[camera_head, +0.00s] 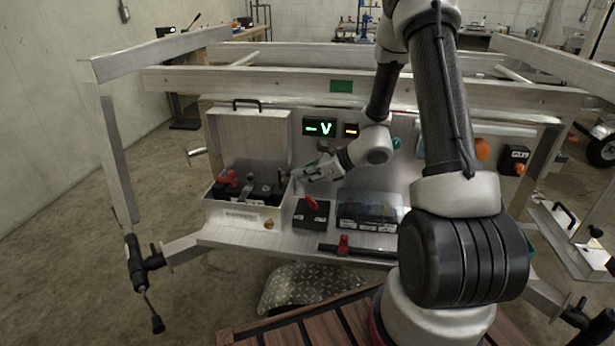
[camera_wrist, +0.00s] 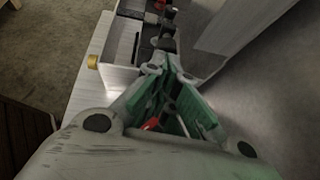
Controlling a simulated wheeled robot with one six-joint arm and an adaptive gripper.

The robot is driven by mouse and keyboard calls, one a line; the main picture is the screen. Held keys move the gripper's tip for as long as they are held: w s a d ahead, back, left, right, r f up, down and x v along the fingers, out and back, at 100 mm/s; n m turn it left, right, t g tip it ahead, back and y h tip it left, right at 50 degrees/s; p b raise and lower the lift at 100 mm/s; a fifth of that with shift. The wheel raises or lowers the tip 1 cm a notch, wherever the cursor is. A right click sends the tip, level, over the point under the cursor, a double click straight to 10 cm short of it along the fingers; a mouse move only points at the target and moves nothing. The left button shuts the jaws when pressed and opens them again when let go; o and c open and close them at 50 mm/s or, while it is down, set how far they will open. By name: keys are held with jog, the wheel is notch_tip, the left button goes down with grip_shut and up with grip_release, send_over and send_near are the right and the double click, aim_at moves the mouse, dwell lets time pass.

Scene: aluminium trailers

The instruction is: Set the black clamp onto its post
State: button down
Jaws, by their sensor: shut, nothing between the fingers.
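An open metal box (camera_head: 222,212) on the left of the ledge holds black battery-like blocks. A red clamp (camera_head: 229,176) and a dark grey-black clamp-like piece (camera_head: 249,184) sit on top of them. I cannot tell for sure whether this dark piece is the black clamp or where its post is. My gripper (camera_head: 299,180) is just right of the box, shut and empty, pointing left. In the wrist view its green-sided fingers (camera_wrist: 166,52) meet close to a dark piece (camera_wrist: 167,28) at the box. The box (camera_wrist: 121,76) shows beyond the fingers.
A black block with a red lever (camera_head: 312,205) stands right of the box, beside a clear-covered black unit (camera_head: 368,213). A red clamp (camera_head: 343,245) sits on a black bar at the ledge front. The raised lid (camera_head: 248,137) stands behind the box; a green-lit display (camera_head: 319,127) is beyond.

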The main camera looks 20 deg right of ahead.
aim_at(280, 170)
jog(key=shift+w+a+r+g+h, duration=0.15)
jog(key=shift+a+r+g+h, duration=0.2)
jog(key=shift+h, duration=0.15)
dwell(0.3)
jog(key=w+a+r+g+h, duration=0.1)
jog(key=a+r+h, duration=0.1)
jog(key=h, duration=0.1)
jog(key=shift+w+g, duration=0.15)
jog(key=shift+g, duration=0.2)
jog(key=shift+w+a+r, duration=0.3)
jog(key=shift+w+a, duration=0.05)
jog(key=shift+a, duration=0.3)
jog(key=shift+w+a+r, duration=0.1)
jog(key=shift+w+a, duration=0.05)
jog(key=shift+a, duration=0.2)
jog(key=shift+w+a+g+h, duration=0.45)
jog(key=shift+a+g+h, duration=0.25)
jog(key=shift+h, duration=0.5)
jog(key=shift+w+a, duration=0.3)
jog(key=shift+a, duration=0.15)
jog(key=shift+w+a, duration=0.2)
jog(key=shift+a, duration=0.2)
jog(key=shift+r, duration=0.1)
